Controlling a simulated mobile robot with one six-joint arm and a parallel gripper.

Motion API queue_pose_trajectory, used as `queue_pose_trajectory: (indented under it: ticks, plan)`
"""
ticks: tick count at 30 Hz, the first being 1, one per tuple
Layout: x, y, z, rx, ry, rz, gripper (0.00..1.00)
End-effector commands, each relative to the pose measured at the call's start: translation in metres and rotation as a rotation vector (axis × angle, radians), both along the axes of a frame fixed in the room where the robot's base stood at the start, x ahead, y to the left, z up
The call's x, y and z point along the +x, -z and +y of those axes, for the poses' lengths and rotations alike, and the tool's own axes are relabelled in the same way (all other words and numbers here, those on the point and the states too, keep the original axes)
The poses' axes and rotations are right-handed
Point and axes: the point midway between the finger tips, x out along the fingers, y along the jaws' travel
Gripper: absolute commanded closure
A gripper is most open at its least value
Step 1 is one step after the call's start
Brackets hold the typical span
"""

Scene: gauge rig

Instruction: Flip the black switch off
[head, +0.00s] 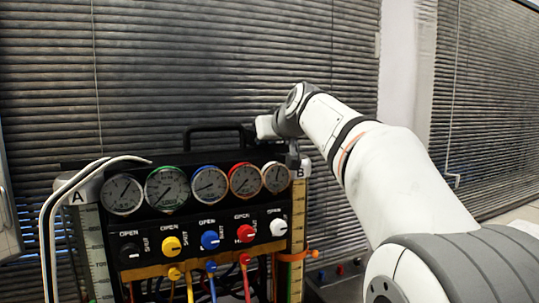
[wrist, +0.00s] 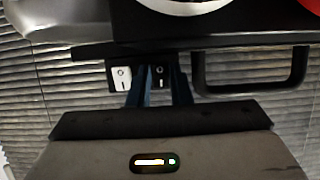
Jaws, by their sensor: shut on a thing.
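The black switch (wrist: 160,72) is in the wrist view, on a small dark plate under the panel edge as pictured. It bears an O above an I mark; its exact tilt is unclear. A white switch (wrist: 122,77) sits to its left. My gripper (wrist: 159,90) has two dark bluish fingers, one at each side of the black switch, and is shut on it. In the head view, the end of my arm is above the back right of the gauge rig (head: 140,248); the fingers and both switches are hidden there.
A black carry handle (head: 215,129) rises behind the gauges, close to my gripper; it also shows at the right of the wrist view (wrist: 297,75). Several gauges, coloured knobs and hoses fill the rig's front. Blinds hang behind.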

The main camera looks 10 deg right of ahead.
Motion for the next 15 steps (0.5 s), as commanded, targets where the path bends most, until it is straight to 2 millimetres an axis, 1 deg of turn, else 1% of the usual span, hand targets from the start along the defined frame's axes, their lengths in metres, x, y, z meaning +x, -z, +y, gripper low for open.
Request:
queue_pose_trajectory:
  ticks: [1,15]
  plan:
    - [-0.0001,0.0064,-0.0002,0.003,0.001,-0.015,1.00]
    - [-0.0005,0.0019,-0.0007,0.009,0.001,-0.043,1.00]
